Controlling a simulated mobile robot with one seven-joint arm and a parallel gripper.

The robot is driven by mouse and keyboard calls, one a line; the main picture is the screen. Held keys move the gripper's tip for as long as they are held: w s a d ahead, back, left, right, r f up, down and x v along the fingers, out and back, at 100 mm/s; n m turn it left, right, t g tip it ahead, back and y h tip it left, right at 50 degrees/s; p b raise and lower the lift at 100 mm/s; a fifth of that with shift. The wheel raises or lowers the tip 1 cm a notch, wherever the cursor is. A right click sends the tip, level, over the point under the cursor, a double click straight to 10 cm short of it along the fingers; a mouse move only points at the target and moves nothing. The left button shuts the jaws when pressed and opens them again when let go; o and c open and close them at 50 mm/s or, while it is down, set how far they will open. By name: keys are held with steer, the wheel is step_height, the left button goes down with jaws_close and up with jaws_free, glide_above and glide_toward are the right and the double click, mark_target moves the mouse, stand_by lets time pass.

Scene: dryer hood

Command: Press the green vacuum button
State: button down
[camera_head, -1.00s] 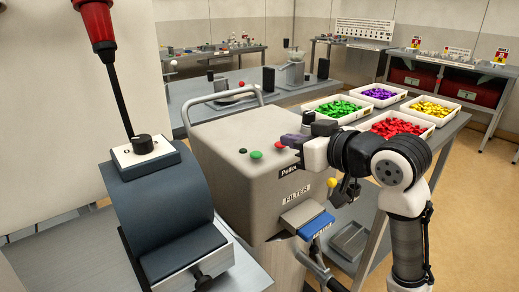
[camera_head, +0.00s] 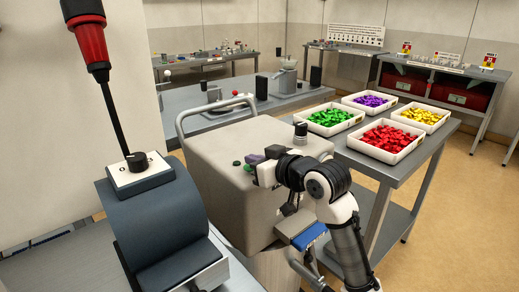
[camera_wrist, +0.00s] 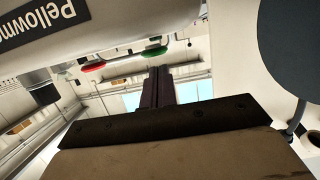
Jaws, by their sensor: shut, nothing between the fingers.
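My gripper and wrist hide the red button in the head view.
A metal handle (camera_head: 182,118) rises at the box's rear left. A dark curved housing with a knob (camera_head: 137,162) and a red-handled lever (camera_head: 88,40) stand at the left. Trays of coloured pieces (camera_head: 385,140) sit on a table at the right.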

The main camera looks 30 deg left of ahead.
mark_target(241, 168)
steer(key=shift+f, duration=0.35)
steer(key=shift+f, duration=0.15)
steer(key=shift+s+f+b, duration=0.15)
steer(key=shift+f+b, duration=0.65)
steer(key=shift+f, duration=0.4)
steer(key=r+p, duration=0.2)
steer(key=r, duration=0.1)
steer(key=r+p, duration=0.1)
steer(key=r, duration=0.1)
steer(key=shift+d+r+p, duration=0.1)
steer(key=shift+d+p, duration=0.25)
steer(key=shift+p, duration=0.05)
steer(key=b+v, duration=0.2)
steer(key=v, duration=0.7)
steer(key=shift+d, duration=0.15)
steer(key=shift+s+r, duration=0.1)
steer(key=shift+r, duration=0.05)
